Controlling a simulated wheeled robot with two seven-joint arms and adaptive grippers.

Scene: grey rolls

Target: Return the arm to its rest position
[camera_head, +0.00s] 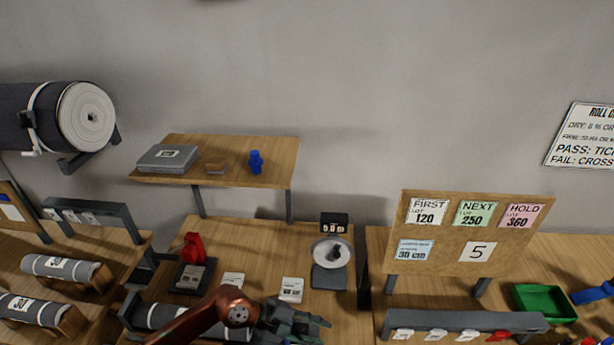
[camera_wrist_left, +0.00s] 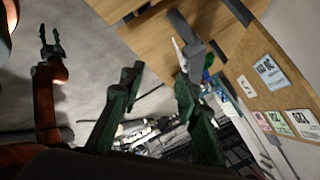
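My left arm's reddish link (camera_head: 212,312) comes in at the bottom of the head view. It ends in my left gripper (camera_head: 308,325), low over the front of the middle wooden bench (camera_head: 255,240). In the left wrist view the two dark green fingers of my left gripper (camera_wrist_left: 157,82) stand apart, with nothing seen between them. At the left of that view, another reddish arm ends in what looks like my right gripper (camera_wrist_left: 49,38). Its two fingers are spread and empty, over the grey floor. My right gripper is not seen in the head view.
A dial scale (camera_head: 331,254), a red device (camera_head: 193,255) and white cards stand on the middle bench. A grey roll (camera_head: 160,317) lies beside my arm. A notice board (camera_head: 460,235), a slotted rail (camera_head: 460,322) and a green tray (camera_head: 545,302) are at the right. A shelf (camera_head: 235,150) overhangs behind.

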